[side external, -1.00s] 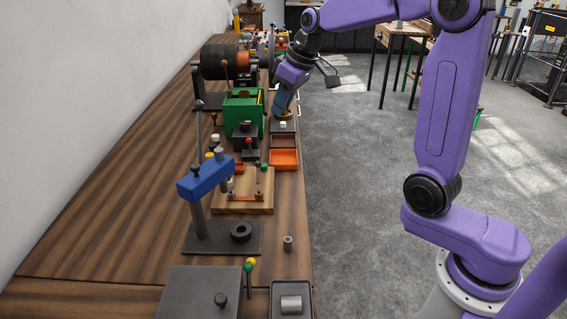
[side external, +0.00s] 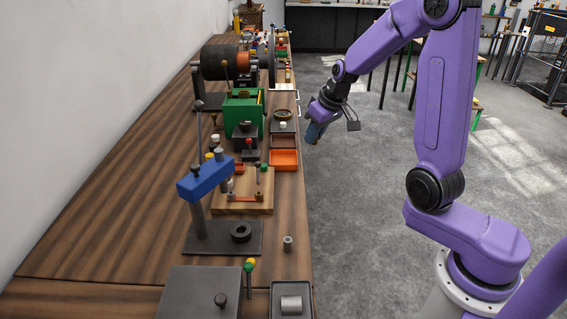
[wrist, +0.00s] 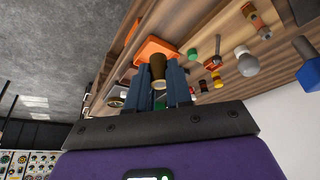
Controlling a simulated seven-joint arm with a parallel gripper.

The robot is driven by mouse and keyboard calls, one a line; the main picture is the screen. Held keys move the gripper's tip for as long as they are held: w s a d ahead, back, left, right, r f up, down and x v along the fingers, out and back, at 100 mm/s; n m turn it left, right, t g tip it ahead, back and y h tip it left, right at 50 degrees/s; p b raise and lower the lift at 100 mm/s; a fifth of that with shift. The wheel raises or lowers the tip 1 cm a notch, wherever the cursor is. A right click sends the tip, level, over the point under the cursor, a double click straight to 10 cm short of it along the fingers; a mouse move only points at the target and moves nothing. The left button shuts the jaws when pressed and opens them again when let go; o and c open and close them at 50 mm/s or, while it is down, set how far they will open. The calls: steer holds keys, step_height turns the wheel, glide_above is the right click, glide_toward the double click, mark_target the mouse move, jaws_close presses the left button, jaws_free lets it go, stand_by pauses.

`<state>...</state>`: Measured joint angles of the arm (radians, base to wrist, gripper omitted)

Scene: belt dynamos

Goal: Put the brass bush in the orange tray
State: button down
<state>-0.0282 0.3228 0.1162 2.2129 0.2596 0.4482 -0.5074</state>
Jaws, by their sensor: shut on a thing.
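The brass bush (wrist: 158,66) is a small brownish cylinder with a darker end, held between the two blue fingers of my gripper (wrist: 163,80) in the wrist view. In the side view my gripper (side external: 314,133) hangs off the bench's right edge, over the floor, to the right of and beyond the orange tray; the bush cannot be made out there. The orange tray (side external: 285,167) is a shallow open box near the bench's right edge and looks empty. In the wrist view the tray (wrist: 150,46) lies past the fingertips, partly behind the bush.
A brown tray (side external: 283,141) adjoins the orange one at its far side. A green box (side external: 243,112) and a small black stand with a red knob (side external: 249,146) are to the left. A blue-armed press (side external: 206,178) stands nearer.

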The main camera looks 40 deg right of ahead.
steer(key=shift+w+f, duration=0.2)
steer(key=shift+f, duration=0.2)
glide_toward(280, 161)
steer(key=shift+w+f, duration=0.9)
steer(key=shift+w, duration=0.05)
steer(key=shift+w+d+f, duration=0.1)
steer(key=shift+w+f, duration=0.05)
steer(key=shift+f, duration=0.15)
steer(key=shift+w+f, duration=0.1)
steer(key=shift+f, duration=1.45)
steer(key=shift+f, duration=0.15)
steer(key=c, duration=1)
jaws_free()
steer(key=shift+c, duration=0.2)
